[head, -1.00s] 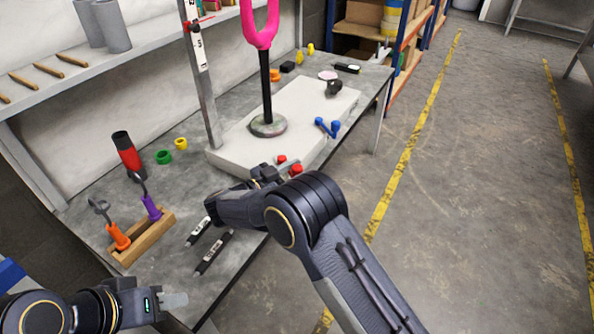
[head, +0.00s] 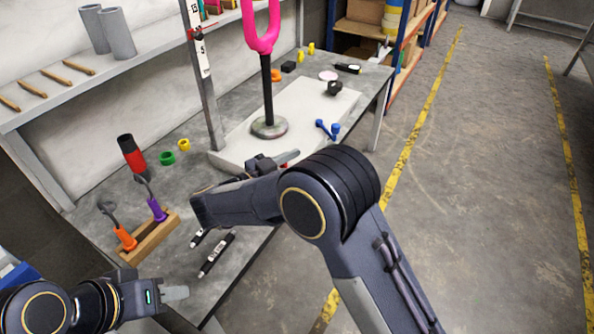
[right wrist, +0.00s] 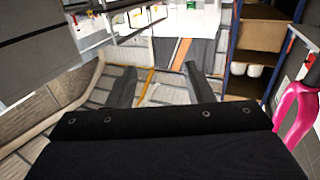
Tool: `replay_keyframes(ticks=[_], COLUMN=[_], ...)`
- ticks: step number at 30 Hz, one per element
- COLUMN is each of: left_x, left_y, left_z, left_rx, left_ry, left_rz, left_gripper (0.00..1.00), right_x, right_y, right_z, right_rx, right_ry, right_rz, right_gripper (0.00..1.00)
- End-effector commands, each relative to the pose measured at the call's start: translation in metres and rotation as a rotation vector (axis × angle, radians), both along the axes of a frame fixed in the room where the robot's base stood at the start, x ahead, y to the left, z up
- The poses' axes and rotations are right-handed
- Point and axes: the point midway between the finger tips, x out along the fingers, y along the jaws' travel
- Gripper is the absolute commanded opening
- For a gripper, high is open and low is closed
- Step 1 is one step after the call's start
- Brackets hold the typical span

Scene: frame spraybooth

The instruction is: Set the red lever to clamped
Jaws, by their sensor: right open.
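Only a sliver of red (head: 285,165) shows at the front edge of the pale slab (head: 232,148) in the head view. I take it for part of the red lever; the rest is hidden behind my right gripper and arm, so its setting cannot be read. My right gripper (head: 276,160) is over this front edge, close to the red part; contact cannot be told. In the right wrist view the right gripper (right wrist: 160,88) has its fingers apart with nothing between them. My left gripper (head: 175,293) is low at the left, away from the slab; its finger gap is unclear.
A pink fork (head: 262,40) stands on a black post on the slab. A blue lever (head: 327,129) is at the slab's right edge. A wooden tool block (head: 150,240) and black markers (head: 216,254) lie at the bench's near end. Open floor is at the right.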

Motion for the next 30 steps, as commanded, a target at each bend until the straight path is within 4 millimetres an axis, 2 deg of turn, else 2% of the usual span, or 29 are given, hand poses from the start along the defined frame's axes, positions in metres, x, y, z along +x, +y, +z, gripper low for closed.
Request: replay_keyframes(ticks=[1, 6, 12, 17, 30], left_x=[0.000, 0.000, 0.000, 0.000, 0.000], left_y=[0.000, 0.000, 0.000, 0.000, 0.000], left_z=[0.005, 0.010, 0.014, 0.014, 0.014], left_rx=[0.000, 0.000, 0.000, 0.000, 0.000], left_ry=[0.000, 0.000, 0.000, 0.000, 0.000], left_rz=[0.000, 0.000, 0.000, 0.000, 0.000], left_gripper=[0.36, 0.36, 0.36, 0.36, 0.36], right_x=[-0.013, -0.046, -0.069, -0.075, -0.075], right_y=[0.001, 0.002, 0.003, 0.003, 0.003], right_z=[0.007, 0.021, 0.030, 0.032, 0.032], right_rx=[-0.001, -0.001, -0.001, -0.001, 0.001], right_ry=[0.002, 0.002, 0.001, 0.001, 0.001], right_rz=[0.005, 0.003, 0.003, 0.001, 0.002], right_gripper=[0.47, 0.47, 0.47, 0.47, 0.47])
